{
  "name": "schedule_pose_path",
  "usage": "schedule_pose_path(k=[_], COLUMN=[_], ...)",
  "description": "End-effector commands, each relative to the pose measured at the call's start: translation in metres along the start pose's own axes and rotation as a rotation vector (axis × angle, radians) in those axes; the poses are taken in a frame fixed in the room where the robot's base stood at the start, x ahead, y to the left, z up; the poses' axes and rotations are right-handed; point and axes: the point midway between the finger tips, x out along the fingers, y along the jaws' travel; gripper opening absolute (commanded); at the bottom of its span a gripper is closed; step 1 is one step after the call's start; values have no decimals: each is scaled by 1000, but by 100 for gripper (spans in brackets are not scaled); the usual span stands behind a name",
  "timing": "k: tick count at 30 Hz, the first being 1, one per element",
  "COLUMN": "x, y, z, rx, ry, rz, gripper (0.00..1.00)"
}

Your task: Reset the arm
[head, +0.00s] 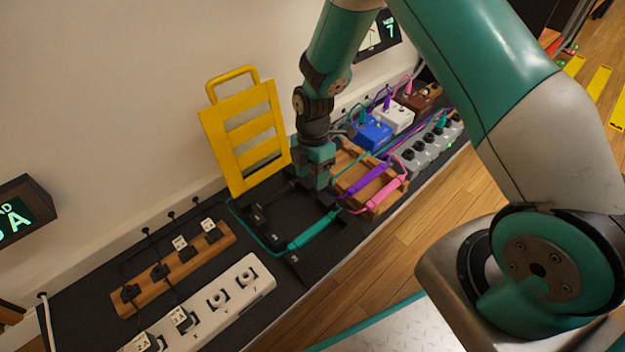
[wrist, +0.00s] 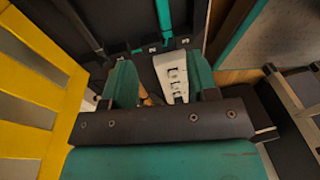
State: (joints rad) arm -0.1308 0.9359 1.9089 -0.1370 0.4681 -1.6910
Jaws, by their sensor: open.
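My arm reaches down from the top of the head view over the black bench. My gripper (head: 318,172) hangs low above the bench, between the yellow slatted panel and the coloured handles. In the wrist view my gripper (wrist: 161,82) has its two teal fingers apart. Nothing shows held between them; a white socket strip (wrist: 172,78) and part of the dark bench show beyond. A teal handle (head: 314,231) lies in front of the gripper on a dark holder. Whether the gripper touches anything below is hidden.
A yellow slatted panel (head: 243,135) leans at the wall, close to my gripper. Purple (head: 368,178) and pink (head: 382,194) handles lie to its right. Blue (head: 371,132) and white (head: 397,119) boxes stand beyond. A wooden strip (head: 180,266) and white strip (head: 235,294) lie nearer.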

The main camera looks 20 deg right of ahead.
Motion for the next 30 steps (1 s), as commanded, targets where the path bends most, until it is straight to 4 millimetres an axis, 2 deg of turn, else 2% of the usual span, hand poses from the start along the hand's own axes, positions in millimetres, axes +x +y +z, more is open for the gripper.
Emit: schedule_pose_path(k=[19,21,23,26,30], x=[-2,-7,-20,-61,-142], y=[0,0,-1,-9,-38], z=[0,-2,-7,-24,-63], rx=[0,9,36,134,360], ry=[0,1,6,24,77], rz=[0,4,14,43,90], gripper=[54,54,54,54,54])
